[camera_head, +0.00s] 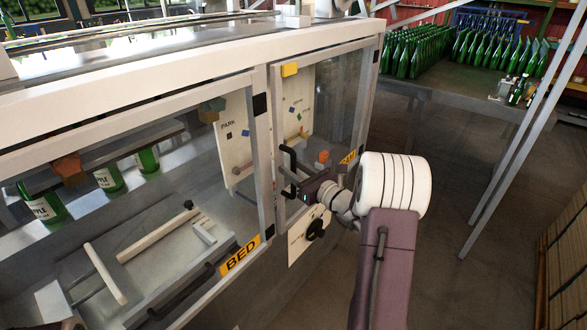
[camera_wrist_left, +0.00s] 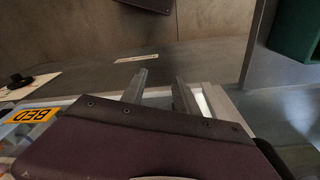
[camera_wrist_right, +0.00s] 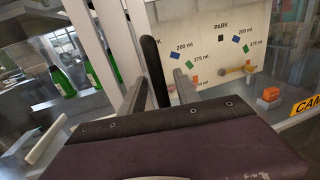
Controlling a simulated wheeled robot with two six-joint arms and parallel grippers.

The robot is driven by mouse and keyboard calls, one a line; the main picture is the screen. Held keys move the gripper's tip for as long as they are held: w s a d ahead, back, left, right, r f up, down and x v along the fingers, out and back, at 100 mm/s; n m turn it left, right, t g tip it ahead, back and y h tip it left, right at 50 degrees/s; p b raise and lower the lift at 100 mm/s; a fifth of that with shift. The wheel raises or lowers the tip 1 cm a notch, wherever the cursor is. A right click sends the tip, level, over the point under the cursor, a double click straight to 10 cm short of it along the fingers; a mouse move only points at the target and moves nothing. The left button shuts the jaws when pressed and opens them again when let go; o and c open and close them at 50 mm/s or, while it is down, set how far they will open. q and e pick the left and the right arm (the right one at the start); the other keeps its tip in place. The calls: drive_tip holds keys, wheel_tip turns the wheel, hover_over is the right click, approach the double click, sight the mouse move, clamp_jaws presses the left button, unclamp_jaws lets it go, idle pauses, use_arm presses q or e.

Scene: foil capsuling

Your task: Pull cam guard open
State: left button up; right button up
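The cam guard (camera_head: 337,95) is a clear panel in a pale frame at the machine's right corner, and it looks closed. Its yellow CAM label (camera_wrist_right: 307,105) shows in the right wrist view. Its upright black handle (camera_head: 287,160) is on the left side of the frame. My right gripper (camera_head: 304,190) is at the handle. In the right wrist view the black handle (camera_wrist_right: 155,72) stands between my two fingers (camera_wrist_right: 160,92), which are apart with gaps visible. My left gripper (camera_wrist_left: 162,90) is open and empty in the left wrist view. It is not clearly seen in the head view.
The bed guard with a yellow BED label (camera_head: 240,257) is left of the cam guard. A plate with a black knob (camera_head: 315,229) sits below the cam guard. Green bottles (camera_head: 420,50) fill a table at the back right. Floor right of the machine is clear.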

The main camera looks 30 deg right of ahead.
clamp_jaws()
idle(1.3)
